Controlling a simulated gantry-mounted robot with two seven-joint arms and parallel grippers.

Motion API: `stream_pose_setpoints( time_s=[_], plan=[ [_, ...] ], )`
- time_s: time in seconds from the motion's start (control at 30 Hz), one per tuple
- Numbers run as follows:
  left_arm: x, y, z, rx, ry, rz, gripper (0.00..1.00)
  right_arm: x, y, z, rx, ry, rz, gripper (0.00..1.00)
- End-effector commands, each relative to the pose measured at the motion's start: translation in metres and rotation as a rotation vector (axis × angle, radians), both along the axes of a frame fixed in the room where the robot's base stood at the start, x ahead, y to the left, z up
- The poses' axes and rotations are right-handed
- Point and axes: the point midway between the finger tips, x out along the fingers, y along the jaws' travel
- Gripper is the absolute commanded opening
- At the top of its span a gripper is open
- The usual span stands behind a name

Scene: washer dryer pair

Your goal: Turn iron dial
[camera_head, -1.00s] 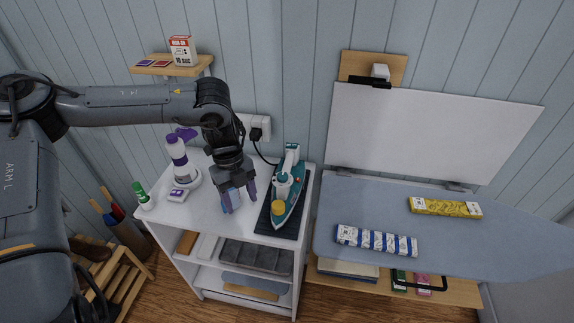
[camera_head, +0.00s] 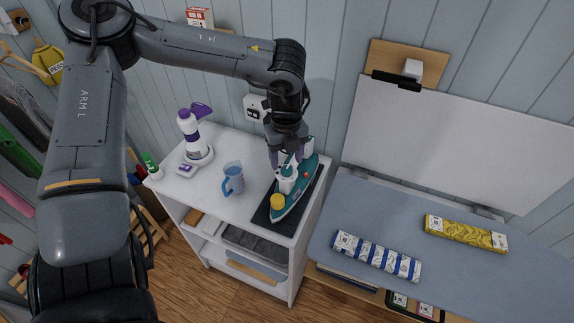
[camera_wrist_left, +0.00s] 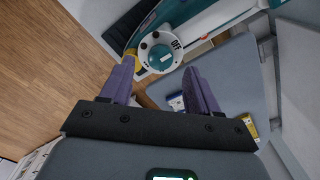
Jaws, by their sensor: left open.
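The teal and white iron (camera_head: 297,186) lies on a dark mat (camera_head: 264,213) at the right side of the white cabinet top. Its dial (camera_wrist_left: 160,52) shows in the left wrist view as a round white disc with a green knob and the letters OFF. My left gripper (camera_head: 286,160) is over the iron's body, fingers pointing down. In the left wrist view the gripper (camera_wrist_left: 160,92) has its two purple fingers spread apart with nothing between them, and the dial lies just beyond the fingertips. My right gripper is not in view.
A blue measuring cup (camera_head: 233,180) stands left of the iron. A white and purple bottle (camera_head: 190,132) stands farther left. The ironing board (camera_head: 390,225) with a blue-white packet (camera_head: 376,256) and a yellow packet (camera_head: 466,233) lies to the right.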

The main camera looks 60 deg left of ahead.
Motion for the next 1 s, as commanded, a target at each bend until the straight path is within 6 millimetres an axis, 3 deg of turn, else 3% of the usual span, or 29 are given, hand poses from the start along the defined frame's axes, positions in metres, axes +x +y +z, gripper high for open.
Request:
stream_pose_setpoints(
  time_s=[0.1, 0.3, 0.67, 1.0],
  plan=[
    [0.000, 0.000, -0.016, 0.000, 0.002, 0.000, 0.61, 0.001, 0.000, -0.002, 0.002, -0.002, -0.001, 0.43],
    [0.000, 0.000, -0.030, 0.000, 0.000, 0.000, 0.61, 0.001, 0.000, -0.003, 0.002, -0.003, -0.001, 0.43],
    [0.000, 0.000, -0.032, 0.000, -0.001, 0.000, 0.59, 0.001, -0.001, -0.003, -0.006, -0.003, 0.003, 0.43],
    [0.000, 0.000, -0.032, 0.000, -0.001, 0.000, 0.07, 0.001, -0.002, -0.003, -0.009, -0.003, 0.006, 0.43]
  ],
)
